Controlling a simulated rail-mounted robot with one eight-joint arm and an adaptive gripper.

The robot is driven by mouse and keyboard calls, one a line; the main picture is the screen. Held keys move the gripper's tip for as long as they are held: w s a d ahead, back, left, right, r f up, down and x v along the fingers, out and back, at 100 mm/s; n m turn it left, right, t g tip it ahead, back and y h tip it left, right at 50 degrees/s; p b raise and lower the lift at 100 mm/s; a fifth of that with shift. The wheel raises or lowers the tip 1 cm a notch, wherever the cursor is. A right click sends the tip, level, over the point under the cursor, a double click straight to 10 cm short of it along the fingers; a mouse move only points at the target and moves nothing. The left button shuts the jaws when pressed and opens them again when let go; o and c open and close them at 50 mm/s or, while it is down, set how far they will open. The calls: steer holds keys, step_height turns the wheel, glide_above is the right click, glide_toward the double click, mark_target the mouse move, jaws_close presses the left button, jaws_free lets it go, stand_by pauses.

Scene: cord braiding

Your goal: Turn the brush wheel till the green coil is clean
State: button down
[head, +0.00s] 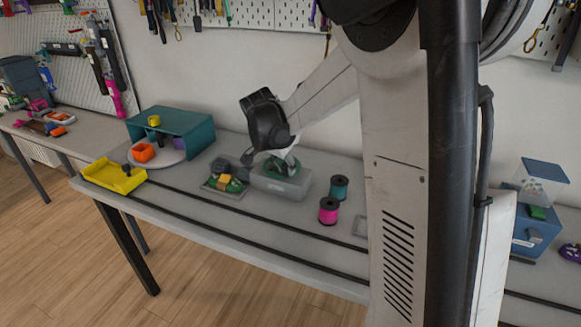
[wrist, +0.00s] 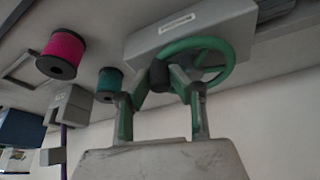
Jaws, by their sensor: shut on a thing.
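A green wheel (wrist: 222,55) sits on the face of a grey box (wrist: 145,38) in the wrist view. A dark knob (wrist: 158,74) is at the wheel's edge, between the fingertips of my gripper (wrist: 160,78). The gripper is shut on this knob. In the head view my gripper (head: 277,160) reaches down to the green wheel (head: 288,166) on the grey box (head: 281,186), hiding part of it. Left of the box, a tray (head: 240,193) holds a green thing (head: 222,183) with yellow parts. I cannot tell which thing is the green coil or whether it is clean.
A pink spool (head: 328,211) and a teal spool (head: 339,187) stand right of the box. A teal shelf (head: 188,122), a round plate with an orange block (head: 142,153) and a yellow holder (head: 113,177) are at the left. Dark rails (head: 240,236) run along the table.

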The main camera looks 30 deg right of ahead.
steer(key=a+m+g, duration=0.1)
steer(key=m, duration=0.1)
steer(key=w+a+m+g, duration=0.1)
steer(key=m, duration=0.2)
steer(key=shift+w+a, duration=0.1)
steer(key=shift+a, duration=0.05)
steer(key=shift+m+b, duration=0.3)
stand_by(0.3)
steer(key=c, duration=1.6)
jaws_free()
steer(key=v, duration=1.2)
steer(key=shift+w+a, duration=0.15)
